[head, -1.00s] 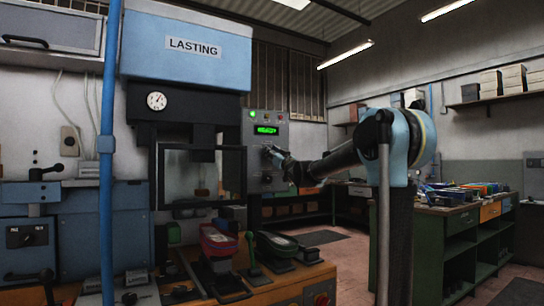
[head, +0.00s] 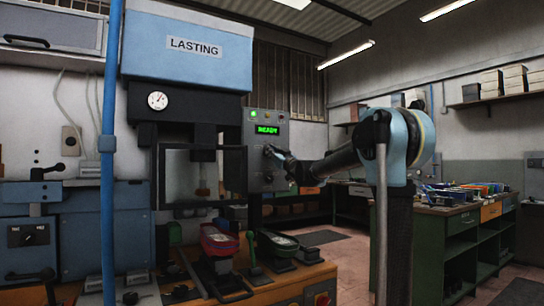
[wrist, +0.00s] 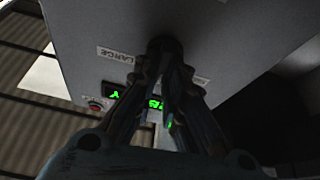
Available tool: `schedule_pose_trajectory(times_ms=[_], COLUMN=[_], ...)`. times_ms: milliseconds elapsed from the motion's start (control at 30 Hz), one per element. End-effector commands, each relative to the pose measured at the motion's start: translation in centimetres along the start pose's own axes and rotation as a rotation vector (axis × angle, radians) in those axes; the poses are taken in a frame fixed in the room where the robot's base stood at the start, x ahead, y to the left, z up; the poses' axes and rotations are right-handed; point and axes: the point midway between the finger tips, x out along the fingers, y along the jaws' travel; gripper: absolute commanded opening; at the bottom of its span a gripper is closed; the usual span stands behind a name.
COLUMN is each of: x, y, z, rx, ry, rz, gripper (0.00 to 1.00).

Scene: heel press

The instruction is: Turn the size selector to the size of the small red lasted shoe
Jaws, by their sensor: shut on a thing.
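The size selector (wrist: 165,48) is a dark knob on the grey control panel. In the wrist view my gripper (wrist: 166,68) is shut on it, and the fingers hide much of it. A "LARGE" label (wrist: 115,54) lies to the left of the knob, and another label (wrist: 201,81), too dark to read, lies to the right. The knob's pointing direction cannot be told. In the head view my gripper (head: 270,153) is at the panel (head: 280,118), below the lit display. The red lasted shoe (head: 217,240) sits on a stand on the wooden bench.
The green display (head: 268,130) reads READY. A green shoe (head: 278,240) and a green-handled lever (head: 252,250) stand right of the red shoe. The LASTING press (head: 190,45) is left of the panel. A blue post (head: 108,150) rises at left. Open floor shows at right.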

Motion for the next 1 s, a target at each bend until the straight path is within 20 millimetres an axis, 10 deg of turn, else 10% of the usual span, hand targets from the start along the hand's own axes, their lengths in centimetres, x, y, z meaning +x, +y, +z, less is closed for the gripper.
schedule_pose_trajectory(times_ms=[1000], x=[-0.08], y=[-0.36], z=[0.25], rx=[-0.615], ry=[-0.004], rz=[-0.251], gripper=[0.0])
